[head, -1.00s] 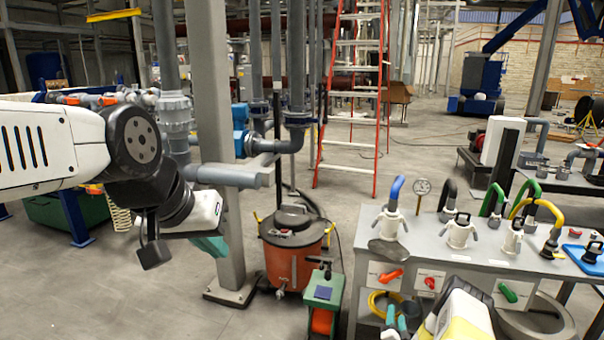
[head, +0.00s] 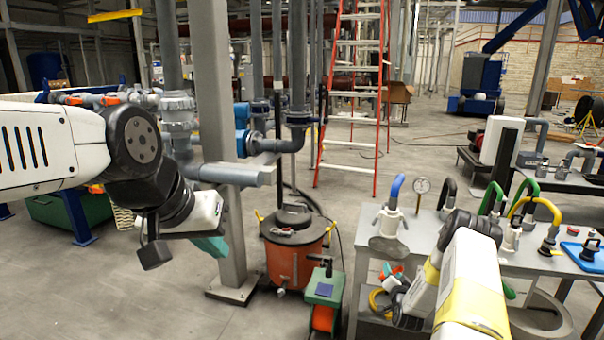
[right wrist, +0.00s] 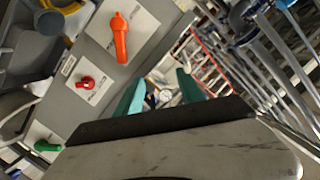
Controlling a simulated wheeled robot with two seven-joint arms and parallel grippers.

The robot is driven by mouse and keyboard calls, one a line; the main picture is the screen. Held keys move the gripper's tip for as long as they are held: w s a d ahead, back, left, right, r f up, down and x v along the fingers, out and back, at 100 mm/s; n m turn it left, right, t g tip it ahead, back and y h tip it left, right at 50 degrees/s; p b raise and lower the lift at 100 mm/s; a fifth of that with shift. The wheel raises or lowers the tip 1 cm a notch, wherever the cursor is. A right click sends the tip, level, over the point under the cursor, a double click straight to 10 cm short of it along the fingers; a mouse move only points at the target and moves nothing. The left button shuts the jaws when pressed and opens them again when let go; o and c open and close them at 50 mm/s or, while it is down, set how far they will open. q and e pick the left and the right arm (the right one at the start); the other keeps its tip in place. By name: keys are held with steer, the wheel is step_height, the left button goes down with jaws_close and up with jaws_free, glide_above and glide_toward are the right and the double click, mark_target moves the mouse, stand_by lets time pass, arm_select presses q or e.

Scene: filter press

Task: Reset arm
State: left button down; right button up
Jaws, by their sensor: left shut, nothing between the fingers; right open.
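My left gripper (head: 212,246) is at the left of the head view, its teal fingers shut and empty, in front of the grey pillar. My right arm (head: 470,275) reaches in from the bottom right across the front of the grey bench (head: 345,270). In the right wrist view my right gripper (right wrist: 160,90) is open, its two teal fingers apart with nothing seen between them. The bench's front panel is beside it there, with an orange handle (right wrist: 120,38), a red handle (right wrist: 86,82) and a green handle (right wrist: 47,146).
An orange drum (head: 293,250) and a green-and-orange machine (head: 325,287) stand left of the bench.

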steer(key=w+a+r+n+g+y, duration=0.1)
steer(key=a+r+n, duration=0.1)
steer(key=r, duration=0.7)
steer(key=w+a+r+n+g+y, duration=0.1)
steer(key=w+a+r, duration=0.1)
steer(key=r, duration=0.7)
steer(key=s+a+r+n+g, duration=0.1)
steer(key=s+a+r, duration=0.25)
steer(key=r, duration=0.35)
steer(key=s+a+r+n+g, duration=0.15)
steer(key=s+r, duration=0.25)
steer(key=r, duration=0.4)
steer(key=s+a+r+n+g+y, duration=0.1)
steer(key=s+a+r, duration=0.25)
steer(key=s, duration=0.45)
steer(key=s+a+r+n+g, duration=0.1)
steer(key=s+a+r, duration=0.1)
steer(key=s+r, duration=0.45)
steer(key=s+a+n+g, duration=0.1)
steer(key=s+a, duration=0.1)
steer(key=s, duration=1)
steer(key=s+a+n+g+y, duration=0.1)
steer(key=s+a+g, duration=0.1)
steer(key=s, duration=1)
steer(key=shift+a, duration=0.45)
